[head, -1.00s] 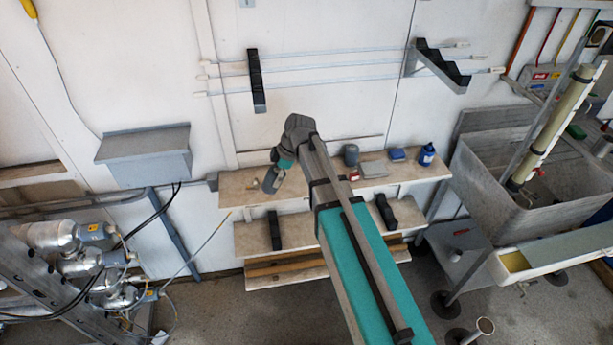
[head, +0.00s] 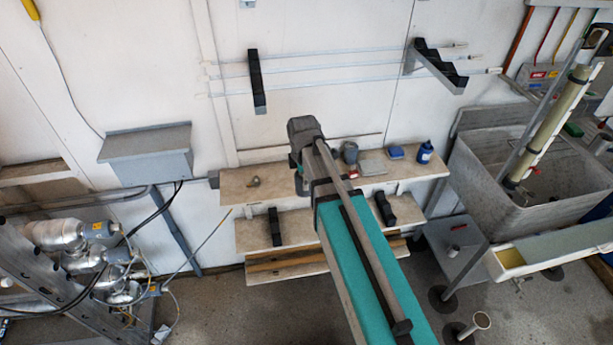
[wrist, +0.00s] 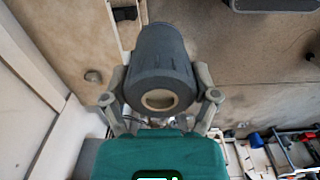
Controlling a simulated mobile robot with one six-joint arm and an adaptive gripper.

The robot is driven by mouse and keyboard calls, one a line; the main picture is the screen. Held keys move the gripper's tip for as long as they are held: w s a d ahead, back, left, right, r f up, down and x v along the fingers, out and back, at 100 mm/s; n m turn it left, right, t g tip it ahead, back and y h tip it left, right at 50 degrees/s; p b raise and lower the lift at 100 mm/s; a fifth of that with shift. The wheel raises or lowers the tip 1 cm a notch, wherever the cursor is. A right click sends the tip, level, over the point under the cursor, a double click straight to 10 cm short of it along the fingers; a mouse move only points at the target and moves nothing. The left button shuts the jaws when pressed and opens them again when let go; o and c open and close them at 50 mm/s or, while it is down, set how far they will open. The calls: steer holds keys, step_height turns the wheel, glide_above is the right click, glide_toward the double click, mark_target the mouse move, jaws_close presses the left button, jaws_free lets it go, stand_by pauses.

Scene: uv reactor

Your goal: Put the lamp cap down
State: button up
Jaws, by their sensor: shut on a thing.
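In the wrist view, a dark grey, ribbed cylinder with a round, tan-looking opening, which I take as the lamp cap (wrist: 158,72), sits between the fingers of my gripper (wrist: 160,98). The gripper is shut on it. Beyond it in that view are the tan shelf and the floor. Whether the cap touches anything below, I cannot tell.
A small knob-like thing (head: 254,181) lies on the upper shelf's left; it also shows in the wrist view (wrist: 93,76). Bare shelf lies around the small thing.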

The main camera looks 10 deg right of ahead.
steer(key=w+d+f+b, duration=0.4)
steer(key=w+f+b, duration=0.5)
steer(key=w, duration=0.3)
steer(key=shift+w, duration=0.2)
steer(key=shift+w+d+f+b, duration=0.2)
steer(key=shift+w+f+b, duration=0.25)
steer(key=shift+f+b, duration=1.55)
steer(key=shift+f, duration=0.15)
steer(key=o, duration=1.2)
